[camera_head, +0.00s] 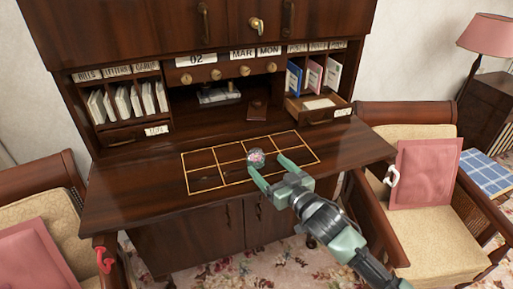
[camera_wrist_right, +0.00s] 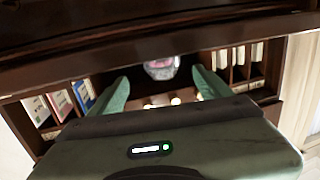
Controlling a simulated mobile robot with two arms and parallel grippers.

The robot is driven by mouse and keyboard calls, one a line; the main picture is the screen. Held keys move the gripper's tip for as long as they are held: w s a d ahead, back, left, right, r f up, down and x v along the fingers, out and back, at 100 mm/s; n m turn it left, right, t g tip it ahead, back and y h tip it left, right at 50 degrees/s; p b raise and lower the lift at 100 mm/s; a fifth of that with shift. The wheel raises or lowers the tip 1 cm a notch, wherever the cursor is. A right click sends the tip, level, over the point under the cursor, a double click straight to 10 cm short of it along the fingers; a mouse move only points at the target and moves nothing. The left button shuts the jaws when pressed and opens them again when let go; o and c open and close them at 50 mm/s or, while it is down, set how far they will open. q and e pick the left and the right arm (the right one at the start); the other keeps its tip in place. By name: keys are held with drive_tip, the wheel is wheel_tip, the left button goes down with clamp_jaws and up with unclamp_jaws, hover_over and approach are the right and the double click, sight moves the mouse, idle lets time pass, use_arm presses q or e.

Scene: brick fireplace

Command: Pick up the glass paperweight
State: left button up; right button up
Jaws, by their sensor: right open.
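The glass paperweight (camera_head: 256,158) is a small clear dome with pink inside. It rests on the desk top, over the gold-lined grid (camera_head: 205,172). My right gripper (camera_head: 268,172) is open, with its two green fingers reaching toward the paperweight. One fingertip is at the paperweight's left side and the other is to its right. In the right wrist view the paperweight (camera_wrist_right: 161,67) shows between the two spread fingers (camera_wrist_right: 160,88), nearer the tips. I cannot tell whether a finger touches it. My left gripper is not in view.
The wooden desk (camera_head: 130,190) has letter slots, an open small drawer (camera_head: 318,106) at right and a dark inkstand (camera_head: 218,95) in its middle recess. Armchairs stand at left (camera_head: 30,200) and right (camera_head: 425,215). The desk top left of the grid is clear.

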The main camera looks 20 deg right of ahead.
sight(261, 160)
drive_tip(key=shift+x, duration=0.95)
drive_tip(key=shift+w+a+r+p, duration=0.3)
drive_tip(key=shift+w+a+p, duration=0.1)
drive_tip(key=shift+p, duration=0.15)
drive_tip(key=x, duration=0.2)
drive_tip(key=p+x, duration=0.1)
drive_tip(key=shift+w+d+f, duration=0.1)
drive_tip(key=shift+w+f, duration=0.2)
drive_tip(key=shift+f, duration=0.05)
drive_tip(key=shift+w+f, duration=0.1)
drive_tip(key=shift+w, duration=0.35)
drive_tip(key=c, duration=1.4)
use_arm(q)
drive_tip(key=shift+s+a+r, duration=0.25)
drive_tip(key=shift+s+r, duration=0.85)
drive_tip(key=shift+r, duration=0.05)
use_arm(e)
clamp_jaws()
